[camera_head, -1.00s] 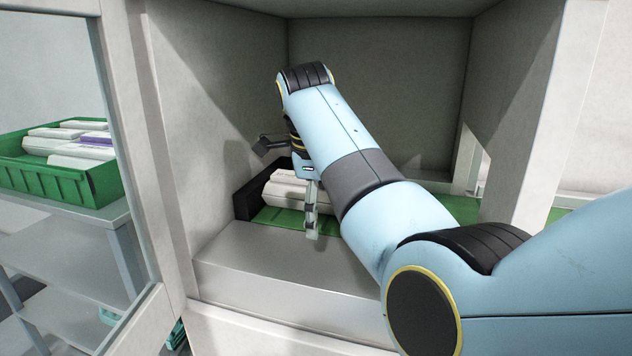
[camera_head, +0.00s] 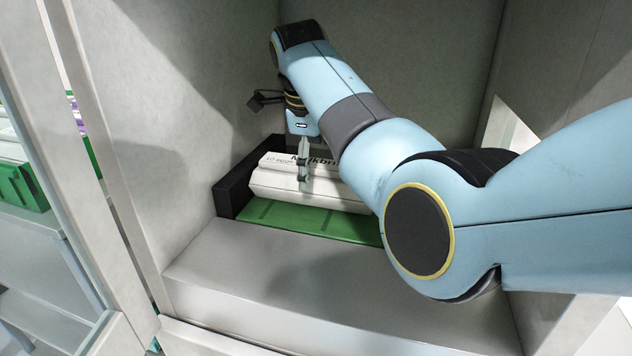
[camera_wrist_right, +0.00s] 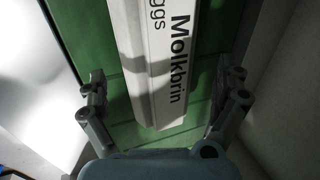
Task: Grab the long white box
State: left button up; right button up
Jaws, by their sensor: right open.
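The long white box (camera_head: 272,183) lies on a green surface inside the grey cabinet, in the middle of the head view. Dark lettering shows on its top, and my right arm hides its right part. In the right wrist view the white box (camera_wrist_right: 152,65) runs from the top edge down between my fingers. My right gripper (camera_head: 304,178) is over the box, pointing down. In the wrist view my right gripper (camera_wrist_right: 163,112) is open, with one finger on each side of the box and gaps between. My left gripper is not in view.
The green surface (camera_head: 310,219) has a black end piece (camera_head: 232,190) at its left. A grey ledge (camera_head: 260,280) runs in front, and cabinet walls (camera_head: 190,80) stand close around. Outside at left is a green crate (camera_head: 22,188) with white boxes.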

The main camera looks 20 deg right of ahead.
aim_at(317, 179)
jog(key=x, duration=0.5)
jog(key=shift+d+f+b, duration=0.1)
jog(key=shift+f+b, duration=0.25)
jog(key=shift+r, duration=0.1)
jog(key=c, duration=1.4)
